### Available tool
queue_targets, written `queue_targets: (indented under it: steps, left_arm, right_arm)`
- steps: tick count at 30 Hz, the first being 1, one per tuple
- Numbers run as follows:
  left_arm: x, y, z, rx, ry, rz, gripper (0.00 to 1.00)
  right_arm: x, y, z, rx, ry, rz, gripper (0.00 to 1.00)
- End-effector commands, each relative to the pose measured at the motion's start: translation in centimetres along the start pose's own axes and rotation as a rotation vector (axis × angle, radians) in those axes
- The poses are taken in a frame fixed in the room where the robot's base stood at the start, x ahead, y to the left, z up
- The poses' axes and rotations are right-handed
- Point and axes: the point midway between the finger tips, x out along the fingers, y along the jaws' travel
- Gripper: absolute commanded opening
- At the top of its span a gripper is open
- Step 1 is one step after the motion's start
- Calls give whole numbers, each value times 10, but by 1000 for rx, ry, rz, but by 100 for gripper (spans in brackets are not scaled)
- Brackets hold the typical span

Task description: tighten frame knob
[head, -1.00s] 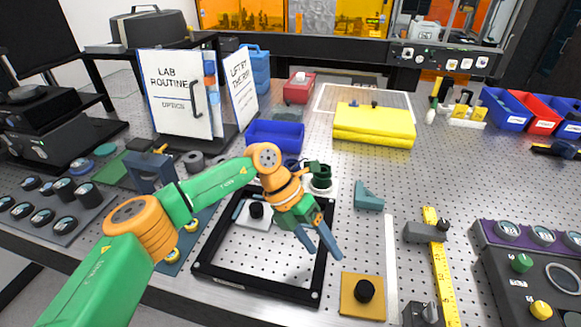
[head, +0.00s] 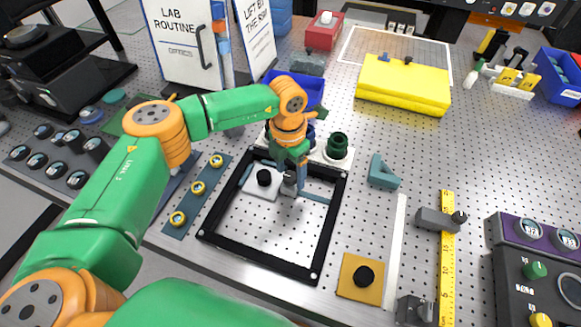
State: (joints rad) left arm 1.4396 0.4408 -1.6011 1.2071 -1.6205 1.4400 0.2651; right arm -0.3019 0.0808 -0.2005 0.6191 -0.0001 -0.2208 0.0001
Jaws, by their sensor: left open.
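A black square frame (head: 212,238) lies on the perforated table, left of the middle. Inside its far left part is a light plate (head: 253,189) with a black knob (head: 264,177) on top. A teal bar (head: 318,198) shows to the right, inside the frame. My left gripper (head: 290,186) reaches down inside the far part of the frame, just right of the black knob. It is open, fingers pointing down. A small grey round piece shows at the fingertips; I cannot tell whether they touch it. Another black knob (head: 364,276) stands on an ochre plate (head: 346,286). My right gripper is not in view.
A dark green cylinder (head: 337,145) stands behind the frame. A teal angle block (head: 383,172), white strip (head: 396,250) and yellow ruler (head: 447,262) lie to the right. A purple-black control box (head: 508,262) is at far right.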

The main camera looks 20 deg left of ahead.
Motion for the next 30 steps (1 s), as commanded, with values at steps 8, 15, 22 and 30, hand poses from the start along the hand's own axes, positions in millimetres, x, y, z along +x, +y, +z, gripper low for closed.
queue_targets:
  steps: [8, 15, 22, 30]
  left_arm:
    - [0, 0, 0, 0, 0, -1, 20]
    - [0, 0, 0, 3, 0, -1, 0]
    - [2, 0, 0, 65, 2, 0, 0]
    - [4, 0, 1, 267, 6, 1, 0]
  right_arm:
    - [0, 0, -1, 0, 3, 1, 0]
    - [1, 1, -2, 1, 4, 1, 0]
    - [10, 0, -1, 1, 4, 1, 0]
    - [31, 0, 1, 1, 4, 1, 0]
